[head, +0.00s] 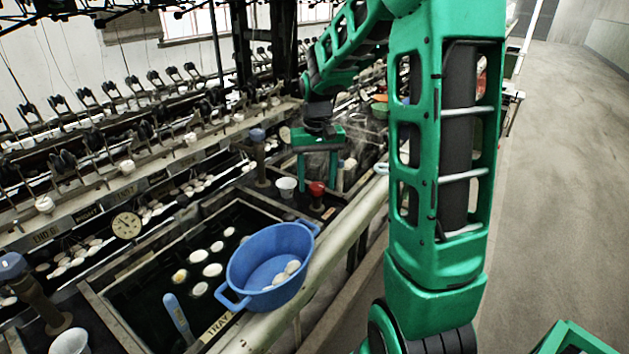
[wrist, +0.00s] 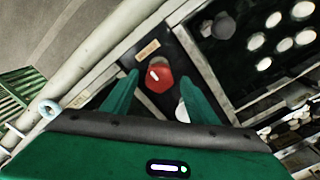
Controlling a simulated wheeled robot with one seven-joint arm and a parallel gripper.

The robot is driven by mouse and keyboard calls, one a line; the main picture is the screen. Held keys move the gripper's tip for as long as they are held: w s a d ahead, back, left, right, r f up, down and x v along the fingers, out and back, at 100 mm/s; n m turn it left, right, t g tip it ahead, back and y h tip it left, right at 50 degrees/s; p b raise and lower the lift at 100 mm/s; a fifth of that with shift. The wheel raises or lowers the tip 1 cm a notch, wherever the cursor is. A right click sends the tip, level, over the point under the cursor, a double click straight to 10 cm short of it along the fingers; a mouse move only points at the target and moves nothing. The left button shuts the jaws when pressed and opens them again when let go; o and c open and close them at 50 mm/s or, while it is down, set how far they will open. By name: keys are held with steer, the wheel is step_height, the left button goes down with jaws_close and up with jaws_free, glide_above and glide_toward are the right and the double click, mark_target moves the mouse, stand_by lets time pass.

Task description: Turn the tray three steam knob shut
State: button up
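A red knob (head: 317,189) stands on a dark panel at the corner of the tray bench, just below my gripper (head: 317,170). In the wrist view the red knob (wrist: 159,76) has a pale mark on top and shows between the two green fingers of my gripper (wrist: 158,80). The fingers are apart, one on each side of the knob, and no contact is visible. A small plate (wrist: 147,50) lies beside the knob, its writing too small to read. I cannot tell from the views which tray this knob belongs to.
A white cup (head: 286,186) and a blue-topped post (head: 258,150) stand left of the knob. A blue basin (head: 270,262) with white cocoons sits on the near tray's edge. A pale rail (head: 345,235) runs along the bench front. The floor (head: 560,130) at right is clear.

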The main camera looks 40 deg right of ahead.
mark_target(316, 185)
steer(key=shift+r, duration=0.1)
step_height(316, 185, up, 11)
steer(key=shift+f, duration=0.2)
stand_by(0.7)
steer(key=s+a+f, duration=0.1)
steer(key=s+f, duration=0.2)
steer(key=s, duration=1.1)
steer(key=s+a+f+m, duration=0.1)
steer(key=s+f, duration=0.3)
steer(key=s, duration=1)
steer(key=shift+a+f, duration=0.15)
steer(key=shift+a, duration=0.25)
steer(key=shift+w+f, duration=0.25)
steer(key=shift+w, duration=0.3)
